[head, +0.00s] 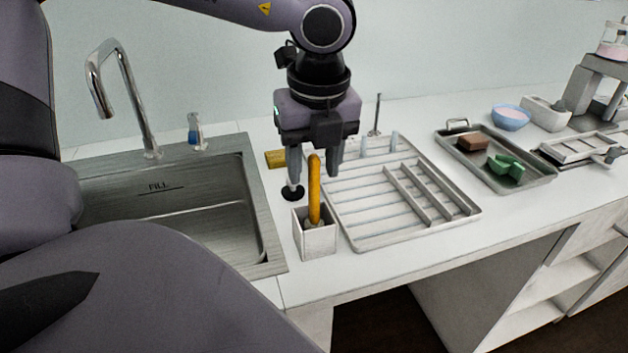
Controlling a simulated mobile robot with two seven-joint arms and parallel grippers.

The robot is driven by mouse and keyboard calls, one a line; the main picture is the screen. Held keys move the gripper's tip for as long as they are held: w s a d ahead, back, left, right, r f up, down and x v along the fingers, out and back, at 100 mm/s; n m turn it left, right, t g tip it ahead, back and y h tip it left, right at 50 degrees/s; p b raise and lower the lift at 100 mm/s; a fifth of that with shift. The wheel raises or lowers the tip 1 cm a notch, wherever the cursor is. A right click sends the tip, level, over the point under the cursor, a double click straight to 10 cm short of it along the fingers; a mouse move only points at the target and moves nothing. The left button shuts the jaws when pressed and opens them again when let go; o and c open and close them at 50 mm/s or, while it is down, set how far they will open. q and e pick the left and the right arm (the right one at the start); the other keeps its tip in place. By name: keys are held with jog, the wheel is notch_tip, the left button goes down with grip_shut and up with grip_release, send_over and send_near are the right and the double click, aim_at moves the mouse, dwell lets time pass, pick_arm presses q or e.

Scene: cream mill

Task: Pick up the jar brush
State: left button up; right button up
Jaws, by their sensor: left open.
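The jar brush (314,190) has an orange-yellow handle and stands upright in a white square holder (315,240) on the counter, just right of the sink. Its lower end is hidden inside the holder. My left gripper (316,168) points down over the holder, with its fingers apart. The top of the brush handle shows in front of the gap between the fingers. I cannot tell whether the handle is between the fingers or nearer to the camera. Nothing is held. My right gripper is not in view.
A sink (190,205) with a tall faucet (125,90) is at left. A white drying rack (400,195) lies right of the holder. A metal tray (530,180) holds a green item (508,170) and a brown block (473,143). A small black-based object (292,193) stands behind the holder.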

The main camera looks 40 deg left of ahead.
pick_arm(q)
jog(key=shift+f, duration=0.75)
jog(key=shift+w, duration=0.1)
grip_shut()
jog(key=shift+a+r, duration=0.1)
jog(key=shift+r, duration=0.05)
